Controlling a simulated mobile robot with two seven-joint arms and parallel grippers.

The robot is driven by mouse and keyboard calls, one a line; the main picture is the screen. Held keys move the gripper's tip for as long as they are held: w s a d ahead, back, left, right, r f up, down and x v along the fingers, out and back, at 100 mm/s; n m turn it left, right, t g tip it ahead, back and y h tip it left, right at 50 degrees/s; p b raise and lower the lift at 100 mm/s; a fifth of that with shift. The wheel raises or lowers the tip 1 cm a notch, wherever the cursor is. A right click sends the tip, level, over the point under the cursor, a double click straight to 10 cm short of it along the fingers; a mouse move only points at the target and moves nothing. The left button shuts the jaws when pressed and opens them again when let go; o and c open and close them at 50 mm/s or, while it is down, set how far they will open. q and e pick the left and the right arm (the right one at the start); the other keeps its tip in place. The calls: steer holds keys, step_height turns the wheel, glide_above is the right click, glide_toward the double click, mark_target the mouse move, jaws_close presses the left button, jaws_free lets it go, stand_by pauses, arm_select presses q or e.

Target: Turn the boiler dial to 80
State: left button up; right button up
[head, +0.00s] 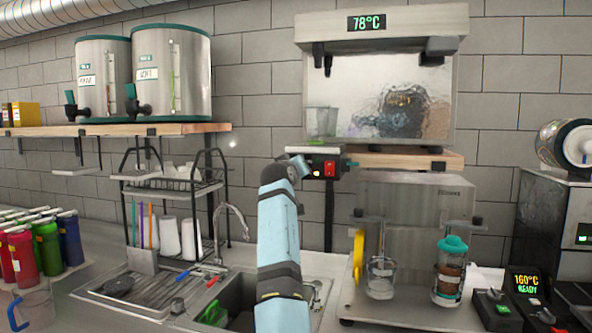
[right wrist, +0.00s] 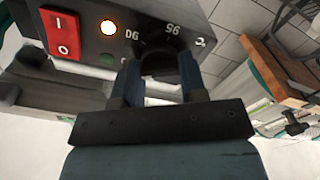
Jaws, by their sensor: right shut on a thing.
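The boiler (head: 385,92) is a metal tank on a wooden shelf, and its green display (head: 367,22) reads 78°C. Its black control box with a red switch (head: 329,168) hangs below it at the left. In the right wrist view, the black dial (right wrist: 157,62) has printed numbers around it, partly hidden and hard to read. My right gripper (right wrist: 159,76) is shut on the dial, one finger on each side. In the head view my right arm (head: 280,245) reaches up to the box, and the fingers are hard to make out. My left gripper is not in view.
The red switch (right wrist: 61,34) and a lit orange lamp (right wrist: 108,28) sit left of the dial. Below are a sink (head: 240,292), a dish rack (head: 175,200) and the cup machine (head: 415,205). Two metal dispensers (head: 172,72) stand on the left shelf.

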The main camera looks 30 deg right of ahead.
steer(key=shift+r, duration=0.2)
steer(key=o, duration=0.7)
steer(key=shift+o, duration=1.1)
steer(key=shift+d+f, duration=0.1)
steer(key=shift+f, duration=0.05)
steer(key=b+v, duration=0.2)
steer(key=v, duration=1.1)
steer(key=shift+s+a, duration=0.2)
steer(key=shift+a, duration=0.15)
steer(key=shift+b, duration=0.3)
